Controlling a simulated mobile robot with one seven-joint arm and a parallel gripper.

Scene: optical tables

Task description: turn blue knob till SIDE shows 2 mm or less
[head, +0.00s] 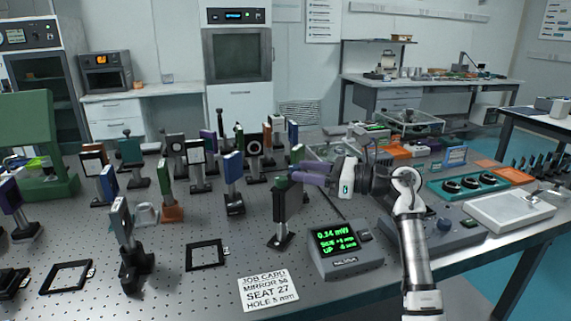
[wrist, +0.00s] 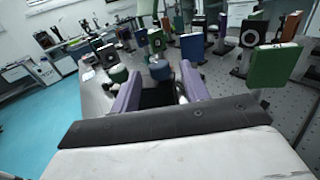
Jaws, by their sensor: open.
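My gripper (head: 303,172) has purple fingers and is open, close to the upper part of a green-faced mirror mount (head: 287,199) in the head view. In the wrist view a blue knob (wrist: 160,70) shows between the fingertips, at or just beyond them; I cannot tell if they touch it. A green knob (wrist: 118,73) is just left of the left finger. The meter (head: 340,243) has a lit green display reading about 0.14 mW, with SIDE and UP lines below; SIDE seems to show +8 mm, but the small digits are blurred.
A job card (head: 268,291) lies in front of the meter. Several mounts on posts stand to the left, such as a blue one (head: 233,168).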

